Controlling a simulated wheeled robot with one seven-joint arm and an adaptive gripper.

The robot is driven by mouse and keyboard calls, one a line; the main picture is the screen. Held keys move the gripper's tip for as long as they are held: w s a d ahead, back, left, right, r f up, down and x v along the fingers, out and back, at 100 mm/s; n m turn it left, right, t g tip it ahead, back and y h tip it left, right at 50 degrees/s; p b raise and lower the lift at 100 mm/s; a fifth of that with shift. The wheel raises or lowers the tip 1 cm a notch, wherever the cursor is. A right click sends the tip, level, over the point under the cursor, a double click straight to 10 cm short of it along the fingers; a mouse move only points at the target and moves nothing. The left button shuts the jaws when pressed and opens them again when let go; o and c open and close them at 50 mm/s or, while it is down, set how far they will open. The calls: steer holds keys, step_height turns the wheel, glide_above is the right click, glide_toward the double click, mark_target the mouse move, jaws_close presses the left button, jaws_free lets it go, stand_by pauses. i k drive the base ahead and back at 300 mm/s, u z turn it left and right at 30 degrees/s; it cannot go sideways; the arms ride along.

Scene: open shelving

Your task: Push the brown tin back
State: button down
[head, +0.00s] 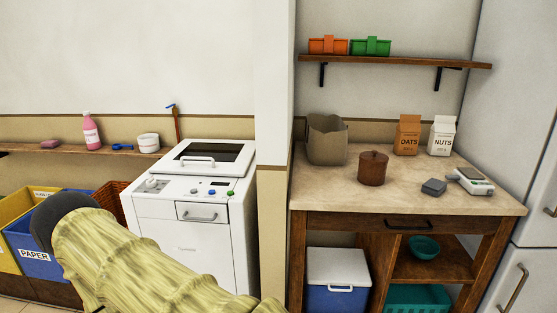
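The brown tin (372,170) is round with a lid and a small knob. It stands upright on the beige counter top (325,193), a little back from the front edge. The grey-brown open bag (326,145) stands behind it to the left, and the OATS carton (407,137) stands behind it to the right. My arm shows at the lower left, in front of the bins and well apart from the tin. My gripper is not in view.
The NUTS carton (441,138), a white scale (471,181) and a dark grey block (433,187) are right of the tin. A wall shelf (400,60) hangs above. A white machine (190,235) stands left, beyond a wall edge (273,160).

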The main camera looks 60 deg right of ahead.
mark_target(368, 175)
steer(key=u, duration=0.3)
steer(key=i, duration=1.7)
steer(key=z, duration=3.2)
